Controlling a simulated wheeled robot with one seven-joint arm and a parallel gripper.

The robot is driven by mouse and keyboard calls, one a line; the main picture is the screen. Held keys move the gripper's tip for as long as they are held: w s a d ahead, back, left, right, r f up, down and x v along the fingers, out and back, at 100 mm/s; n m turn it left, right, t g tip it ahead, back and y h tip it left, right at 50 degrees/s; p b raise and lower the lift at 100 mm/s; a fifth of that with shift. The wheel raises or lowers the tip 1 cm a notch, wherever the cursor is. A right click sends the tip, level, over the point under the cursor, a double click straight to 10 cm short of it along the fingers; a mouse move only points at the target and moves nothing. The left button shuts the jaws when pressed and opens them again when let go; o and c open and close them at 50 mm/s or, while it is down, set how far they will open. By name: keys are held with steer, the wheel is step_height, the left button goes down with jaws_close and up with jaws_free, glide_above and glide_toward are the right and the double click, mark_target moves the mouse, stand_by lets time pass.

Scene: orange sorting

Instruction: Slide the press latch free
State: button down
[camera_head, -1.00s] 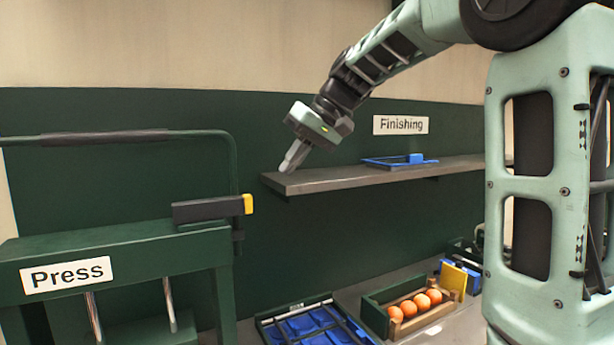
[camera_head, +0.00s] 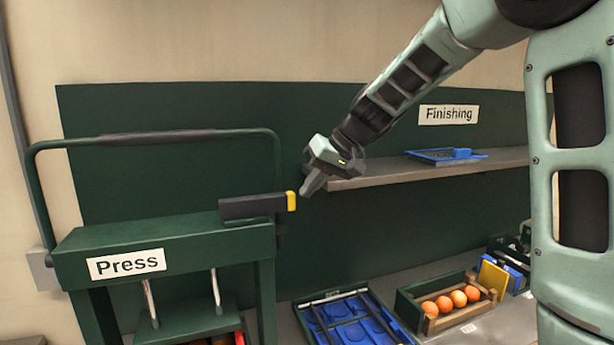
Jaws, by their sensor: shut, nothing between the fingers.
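The press (camera_head: 190,238) is a dark green frame with a "Press" label and a long bar handle (camera_head: 160,137) over it, at the left. The press latch (camera_head: 252,206) is a black block with a yellow end (camera_head: 291,201), lying along the press top at its right end. My gripper (camera_head: 308,191) points down and left, just right of the yellow end. It is shut and empty. A small gap seems to lie between the fingertips and the yellow end, though depth is hard to judge.
The Finishing shelf (camera_head: 400,172) runs behind and right of my gripper, with a blue tray (camera_head: 440,157) on it. Below are a blue sectioned tray (camera_head: 350,318) and a crate of oranges (camera_head: 415,316). More oranges show in a bin (camera_head: 240,338) under the press.

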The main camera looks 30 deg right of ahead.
mark_target(276, 194)
steer(key=shift+w+a+f, duration=0.1)
steer(key=shift+w+a, duration=0.05)
steer(key=shift+a, duration=0.3)
steer(key=a+b, duration=0.1)
steer(key=a, duration=0.1)
steer(key=w+a, duration=0.1)
steer(key=a, duration=0.2)
steer(key=shift+a+b, duration=0.1)
steer(key=shift+b, duration=0.3)
steer(key=shift+a, duration=0.2)
